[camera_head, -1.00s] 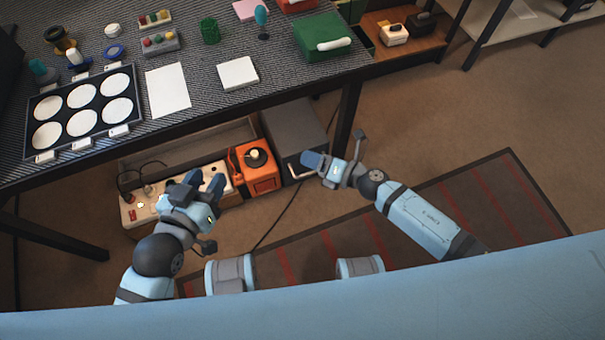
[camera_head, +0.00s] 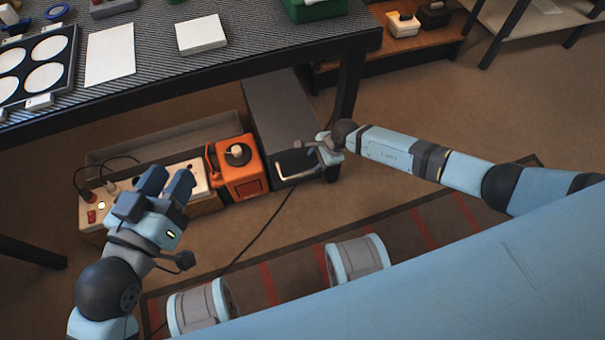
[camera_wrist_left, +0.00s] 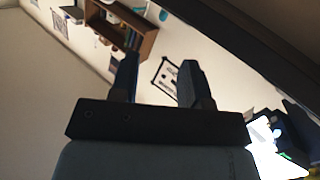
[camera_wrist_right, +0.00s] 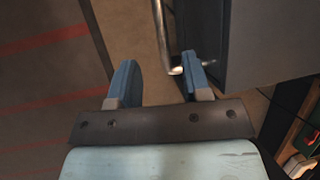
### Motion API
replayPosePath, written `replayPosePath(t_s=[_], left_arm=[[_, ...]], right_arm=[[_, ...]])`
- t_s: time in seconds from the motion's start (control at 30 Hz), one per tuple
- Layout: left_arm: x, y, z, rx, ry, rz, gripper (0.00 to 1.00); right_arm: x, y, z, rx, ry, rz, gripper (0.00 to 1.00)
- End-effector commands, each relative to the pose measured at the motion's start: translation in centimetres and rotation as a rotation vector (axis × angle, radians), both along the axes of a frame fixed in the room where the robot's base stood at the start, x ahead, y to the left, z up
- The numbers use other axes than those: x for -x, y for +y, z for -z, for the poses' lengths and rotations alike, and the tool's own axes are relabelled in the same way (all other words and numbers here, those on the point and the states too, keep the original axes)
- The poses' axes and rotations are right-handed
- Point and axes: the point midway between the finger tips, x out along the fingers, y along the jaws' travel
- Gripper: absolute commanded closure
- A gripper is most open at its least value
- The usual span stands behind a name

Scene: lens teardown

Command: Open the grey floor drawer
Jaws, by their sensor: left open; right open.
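The grey floor drawer unit (camera_head: 282,105) stands on the floor under the workbench, and no open gap shows at its front. Its pale bar handle (camera_head: 297,172) is on the front face. My right gripper (camera_head: 320,150) is open at the right end of the handle. In the right wrist view, the handle bar (camera_wrist_right: 162,35) runs between the lines of the open fingers (camera_wrist_right: 158,68), its end close to the right finger. Whether they touch, I cannot tell. My left gripper (camera_head: 167,182) is open and empty, in front of the power strip.
An orange device (camera_head: 238,178) stands directly left of the drawer unit. A power strip (camera_head: 92,208) and a grey tray (camera_head: 165,140) are further left. The workbench (camera_head: 230,62) overhangs, with a leg (camera_head: 349,85) right of the drawer. A black cable (camera_head: 262,232) crosses the floor in front.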

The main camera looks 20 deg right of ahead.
Motion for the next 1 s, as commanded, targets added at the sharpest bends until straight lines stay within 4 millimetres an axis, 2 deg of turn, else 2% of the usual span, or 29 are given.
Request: replayPosePath(t_s=[0.03, 0.1, 0.4, 0.6, 0.9, 0.93, 1.0], left_arm=[[-0.2, 0.1, 0.8, -0.016, -0.014, 0.003, 0.57], [-0.5, 0.3, 1.1, -0.038, -0.040, 0.004, 0.57], [-2.0, 1.2, 0.6, -0.137, -0.215, -0.004, 0.57], [-2.4, 1.4, 0.2, -0.172, -0.272, -0.009, 0.57], [-2.5, 1.5, 0.0, -0.180, -0.282, -0.007, 0.57], [-2.5, 1.5, 0.0, -0.179, -0.282, -0.007, 0.57], [-2.4, 1.5, 0.0, -0.178, -0.281, -0.007, 0.57]], right_arm=[[-0.2, 0.6, 1.7, -0.002, 0.001, 0.001, 0.56], [-0.5, 1.2, 3.1, -0.004, 0.002, 0.003, 0.56], [-1.4, 3.3, 8.0, -0.004, 0.001, 0.003, 0.56], [-1.7, 3.9, 9.1, -0.004, 0.000, 0.003, 0.56], [-1.7, 4.0, 9.1, -0.004, 0.000, 0.003, 0.56], [-1.7, 4.0, 9.1, -0.004, 0.000, 0.003, 0.60], [-1.7, 4.0, 9.1, -0.004, 0.000, 0.003, 0.76]])
